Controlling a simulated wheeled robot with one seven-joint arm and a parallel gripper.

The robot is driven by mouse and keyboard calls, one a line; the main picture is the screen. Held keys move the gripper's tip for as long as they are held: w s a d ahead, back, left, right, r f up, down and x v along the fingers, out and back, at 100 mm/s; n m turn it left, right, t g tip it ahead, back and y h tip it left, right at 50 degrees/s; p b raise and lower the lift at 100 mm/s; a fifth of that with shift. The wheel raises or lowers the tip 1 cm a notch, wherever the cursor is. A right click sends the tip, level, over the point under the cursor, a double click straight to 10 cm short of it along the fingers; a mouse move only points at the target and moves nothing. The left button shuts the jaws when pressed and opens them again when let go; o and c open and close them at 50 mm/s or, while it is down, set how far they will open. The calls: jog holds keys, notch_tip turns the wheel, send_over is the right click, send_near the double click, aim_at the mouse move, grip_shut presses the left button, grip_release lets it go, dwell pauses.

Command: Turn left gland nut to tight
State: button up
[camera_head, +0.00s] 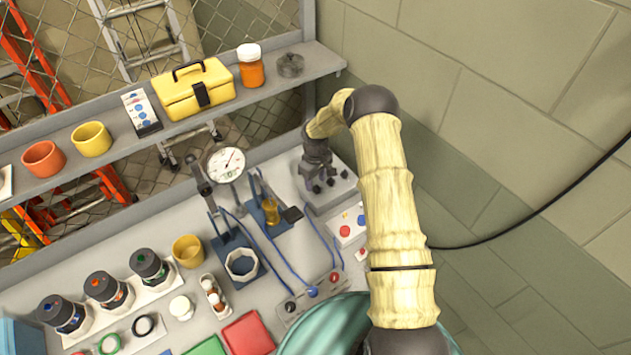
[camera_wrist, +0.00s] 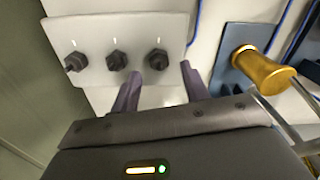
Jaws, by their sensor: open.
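Three dark gland nuts sit in a row on a pale panel (camera_wrist: 118,27), each with a short white mark above it. In the wrist view they are the left-hand nut (camera_wrist: 75,62), the middle nut (camera_wrist: 117,61) and the right-hand nut (camera_wrist: 157,60). The right-hand one is nearest the gold cylinder, so it is on the panel's left side in the head view. My gripper (camera_wrist: 161,70) is open, its two fingers apart around the line of that nut. I cannot tell whether they touch it. In the head view my gripper (camera_head: 317,165) hides part of the panel.
The gold cylinder (camera_wrist: 262,68) on a blue plate stands close beside the panel. A gauge (camera_head: 226,164) and blue cables are nearby. A shelf (camera_head: 205,108) with a yellow toolbox (camera_head: 195,90) runs behind. A wall rises to the right.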

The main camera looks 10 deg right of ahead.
aim_at(317, 189)
jog(key=shift+f+p, duration=0.3)
jog(key=shift+f, duration=1.05)
jog(key=c, duration=1)
